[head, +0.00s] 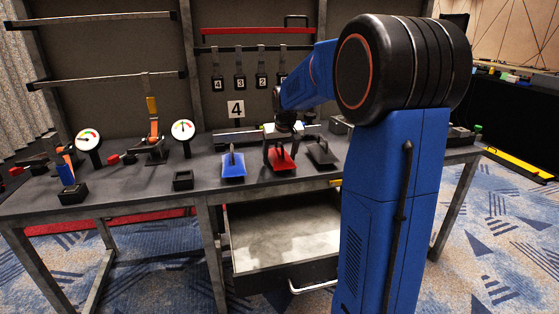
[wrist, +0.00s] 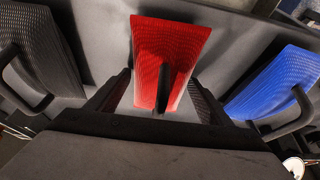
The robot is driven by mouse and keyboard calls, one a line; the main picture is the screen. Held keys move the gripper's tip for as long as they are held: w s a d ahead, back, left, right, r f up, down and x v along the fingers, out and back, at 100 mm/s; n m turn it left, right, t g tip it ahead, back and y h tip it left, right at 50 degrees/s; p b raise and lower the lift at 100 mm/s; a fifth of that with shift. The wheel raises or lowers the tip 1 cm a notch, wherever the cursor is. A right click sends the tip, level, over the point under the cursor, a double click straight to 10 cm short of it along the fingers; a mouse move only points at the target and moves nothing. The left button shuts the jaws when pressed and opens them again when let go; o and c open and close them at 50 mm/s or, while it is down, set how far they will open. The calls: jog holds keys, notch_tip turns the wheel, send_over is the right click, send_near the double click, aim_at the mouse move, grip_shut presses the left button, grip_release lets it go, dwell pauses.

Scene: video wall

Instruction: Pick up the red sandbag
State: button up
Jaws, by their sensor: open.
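The red sandbag (head: 281,160) lies on the grey workbench between a blue and a dark one. It has a dark handle on top. In the wrist view the red sandbag (wrist: 172,50) is in the upper middle, with its handle pointing toward my gripper. My gripper (wrist: 160,95) is open, its two dark fingers on either side of the red sandbag's near part and handle. The fingers are apart, and I cannot tell whether they touch it. In the head view my gripper (head: 283,138) is just above the red sandbag and partly hides it.
The blue sandbag (head: 233,165) is left of the red one, the dark sandbag (head: 322,154) right. A small black box (head: 183,180) stands further left. Gauges and clamps are at the bench's left. An open drawer (head: 290,275) sticks out below the workbench (head: 130,192).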

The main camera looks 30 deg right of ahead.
grip_shut()
jog(key=shift+r, duration=0.1)
jog(key=shift+r, duration=0.1)
